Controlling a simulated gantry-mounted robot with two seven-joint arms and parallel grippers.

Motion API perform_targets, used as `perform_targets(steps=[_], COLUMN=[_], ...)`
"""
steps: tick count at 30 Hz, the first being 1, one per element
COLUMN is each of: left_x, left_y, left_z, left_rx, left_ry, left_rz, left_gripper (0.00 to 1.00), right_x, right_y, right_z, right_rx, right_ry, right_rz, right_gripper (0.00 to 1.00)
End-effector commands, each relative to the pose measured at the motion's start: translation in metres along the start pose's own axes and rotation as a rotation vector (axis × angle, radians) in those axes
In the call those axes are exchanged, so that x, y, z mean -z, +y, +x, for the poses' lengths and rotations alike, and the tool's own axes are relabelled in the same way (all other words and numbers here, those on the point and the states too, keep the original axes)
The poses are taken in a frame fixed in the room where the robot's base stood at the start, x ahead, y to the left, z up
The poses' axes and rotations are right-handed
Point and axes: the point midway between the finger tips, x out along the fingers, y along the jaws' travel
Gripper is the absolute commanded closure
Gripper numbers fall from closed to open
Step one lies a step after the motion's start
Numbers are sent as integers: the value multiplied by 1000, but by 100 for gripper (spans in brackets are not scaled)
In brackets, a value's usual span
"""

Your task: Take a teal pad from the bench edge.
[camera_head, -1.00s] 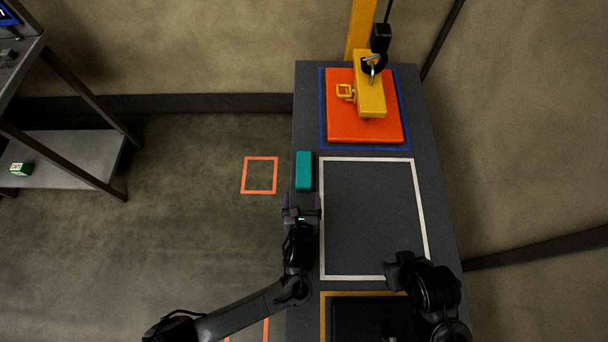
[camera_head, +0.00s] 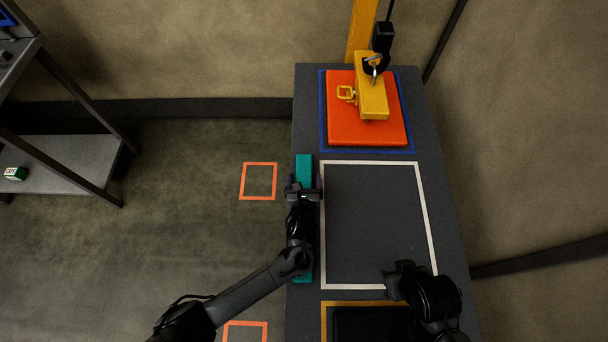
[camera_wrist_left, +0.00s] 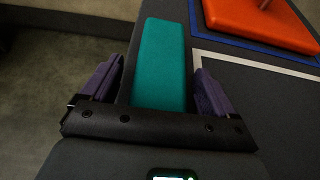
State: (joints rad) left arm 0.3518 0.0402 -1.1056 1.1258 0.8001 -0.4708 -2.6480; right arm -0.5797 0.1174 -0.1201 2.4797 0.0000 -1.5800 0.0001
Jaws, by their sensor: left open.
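A teal pad (camera_head: 304,168) lies along the left edge of the dark bench (camera_head: 436,180). It also shows in the left wrist view (camera_wrist_left: 160,62), running away from me between the fingers. My left gripper (camera_head: 304,188) is open over the near part of this pad. Its purple fingers stand one on each side of the pad, with a gap on each side in the wrist view. The gripper body hides the pad's near end. Another teal piece (camera_head: 302,276) shows beneath my left arm at the same edge. My right gripper (camera_head: 398,278) is dark, and its jaws cannot be made out.
An orange pad (camera_head: 345,127) with a yellow block (camera_head: 371,95) on it lies inside a blue outline at the far end. A white outline (camera_head: 426,215) encloses clear bench. A shelf (camera_head: 70,165) stands at the left, and orange squares mark the floor.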

Motion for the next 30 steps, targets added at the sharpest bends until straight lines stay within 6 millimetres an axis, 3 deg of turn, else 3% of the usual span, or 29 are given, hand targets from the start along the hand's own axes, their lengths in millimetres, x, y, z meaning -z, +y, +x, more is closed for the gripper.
perform_targets(steps=[6, 17, 25, 30], left_x=[0, 0, -2, -18], left_y=[0, 0, 0, -1], left_z=[0, 0, -1, -7], left_rx=[1, 1, 1, 2], left_ry=[0, 0, 0, -3], left_rz=[0, 0, 0, -2], left_gripper=[15, 68, 68, 68], right_x=[0, 0, 0, 3], right_y=[1, 2, 0, 0], right_z=[0, 0, -2, -10], right_rx=[-5, -5, -1, 1], right_ry=[-1, -1, 0, 0], right_rz=[-6, -6, -2, 1], right_gripper=[57, 57, 57, 57])
